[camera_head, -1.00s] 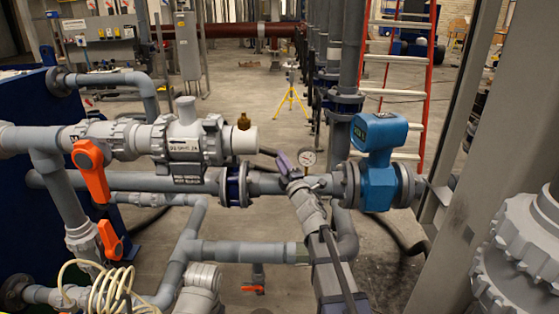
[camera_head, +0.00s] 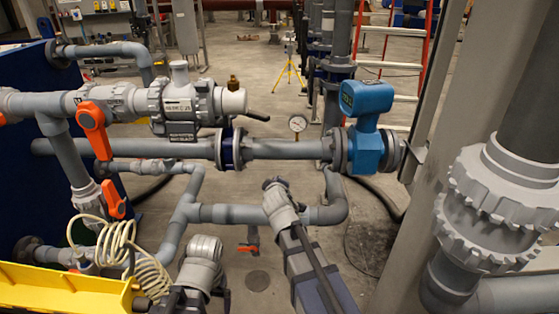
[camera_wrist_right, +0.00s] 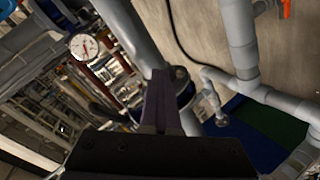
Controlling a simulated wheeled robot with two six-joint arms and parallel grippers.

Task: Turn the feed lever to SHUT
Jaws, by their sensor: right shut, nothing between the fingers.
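No lever in view carries a readable FEED or SHUT label, so I cannot tell which is the feed lever. A large orange handle (camera_head: 92,118) hangs down on the left pipe tee, and a second orange handle (camera_head: 113,200) sits lower on the vertical branch. A small orange handle (camera_head: 251,248) is low in the middle. A black lever (camera_head: 257,116) sticks out right of the grey valve body (camera_head: 181,102). My right gripper (camera_head: 272,183) is shut and empty, below the horizontal pipe and apart from these handles. Its purple fingers show in the right wrist view (camera_wrist_right: 160,95).
A round gauge (camera_head: 298,123) and a blue meter (camera_head: 365,125) stand above and right of my right gripper. A grey flanged fitting (camera_head: 492,205) fills the right side. A yellow bar (camera_head: 65,289) and a coiled cream hose (camera_head: 125,255) lie at the lower left.

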